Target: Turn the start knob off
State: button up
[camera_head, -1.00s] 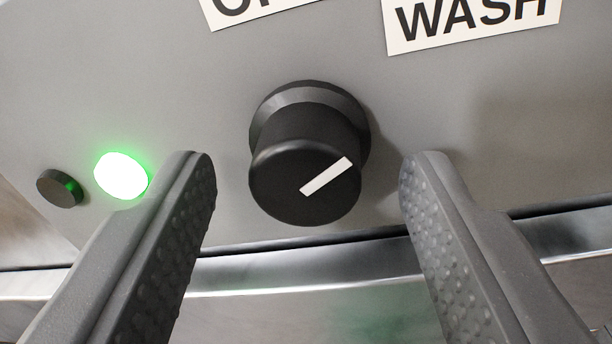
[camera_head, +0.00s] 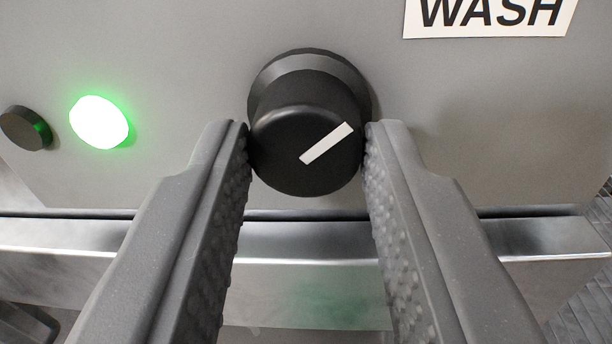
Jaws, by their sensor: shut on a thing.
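The start knob (camera_head: 300,165) is a round black knob on a grey panel, in the upper middle of the view. Its white pointer line slants up to the right, toward the side of the "WASH" label (camera_head: 490,14). My gripper (camera_head: 307,135) is shut on the knob, with one textured grey finger against its left side and the other against its right side. A green lamp (camera_head: 98,122) glows on the panel left of the knob.
A small black button (camera_head: 25,128) sits left of the lamp. Below the panel (camera_head: 190,60) runs a shiny metal ledge (camera_head: 300,243) behind my fingers. The panel right of the knob is bare below the label.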

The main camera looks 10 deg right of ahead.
jog(key=n+b, duration=0.2)
jog(key=n, duration=0.2)
jog(key=shift+f, duration=0.1)
jog(key=n+b, duration=0.1)
jog(key=n, duration=0.4)
jog(key=shift+n+g+h+b, duration=0.3)
jog(key=shift+g+b, duration=0.1)
jog(key=o, duration=1)
jog(key=b+v, duration=0.1)
jog(key=v, duration=1.2)
jog(key=shift+s+a+b, duration=0.1)
jog(key=shift+s+b, duration=0.25)
